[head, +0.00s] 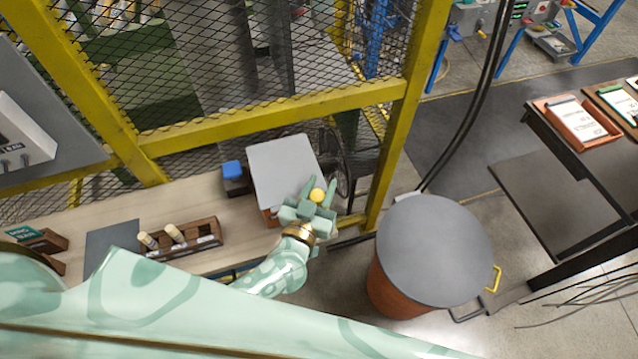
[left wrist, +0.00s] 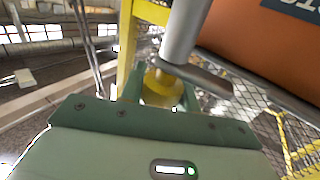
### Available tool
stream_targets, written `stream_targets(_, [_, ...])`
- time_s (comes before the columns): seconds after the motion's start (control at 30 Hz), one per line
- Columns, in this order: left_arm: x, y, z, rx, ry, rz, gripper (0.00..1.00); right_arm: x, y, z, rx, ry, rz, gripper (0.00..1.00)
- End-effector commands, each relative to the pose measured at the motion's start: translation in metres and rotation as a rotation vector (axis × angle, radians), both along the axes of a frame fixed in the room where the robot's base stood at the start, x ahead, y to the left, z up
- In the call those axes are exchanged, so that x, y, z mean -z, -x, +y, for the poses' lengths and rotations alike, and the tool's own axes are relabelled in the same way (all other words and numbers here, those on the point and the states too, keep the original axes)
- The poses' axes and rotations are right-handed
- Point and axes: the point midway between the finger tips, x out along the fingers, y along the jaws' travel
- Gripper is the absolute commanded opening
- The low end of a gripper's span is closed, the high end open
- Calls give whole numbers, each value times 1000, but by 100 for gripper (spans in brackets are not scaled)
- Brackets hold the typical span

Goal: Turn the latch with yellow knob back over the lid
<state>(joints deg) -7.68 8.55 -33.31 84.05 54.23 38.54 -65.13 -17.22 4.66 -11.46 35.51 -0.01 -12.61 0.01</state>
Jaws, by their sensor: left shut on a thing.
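A box with a flat grey lid (head: 283,168) stands on the wooden bench; its orange wall (left wrist: 265,45) fills the upper right of the left wrist view. The yellow knob (head: 317,195) of the latch is at the lid's front right corner. My left gripper (head: 319,192) is shut on this knob, one finger on each side. In the left wrist view the knob (left wrist: 162,88) sits between the fingers, beside a grey metal latch bar (left wrist: 205,78) and a grey cylinder. The latch bar is not clear in the head view. My right gripper is not in view.
A blue-topped dark block (head: 233,172) stands left of the box. A wooden tray (head: 205,243) with two turned pieces lies on the bench. A yellow-framed mesh fence (head: 270,110) runs behind. A grey-topped orange drum (head: 435,250) stands to the right.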

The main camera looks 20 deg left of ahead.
Motion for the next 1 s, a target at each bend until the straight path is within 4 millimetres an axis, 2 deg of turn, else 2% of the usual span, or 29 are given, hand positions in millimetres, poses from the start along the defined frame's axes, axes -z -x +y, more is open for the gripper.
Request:
stream_targets(0.17, [0,0,-2,163,-9,0,9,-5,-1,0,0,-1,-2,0])
stream_targets(0.37, [4,2,-5,355,-12,1,9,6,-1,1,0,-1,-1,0])
stream_targets(0.7, [8,5,-10,666,-13,0,9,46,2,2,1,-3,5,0])
stream_targets(1.0, [6,8,-14,869,-9,2,9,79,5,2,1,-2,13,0])
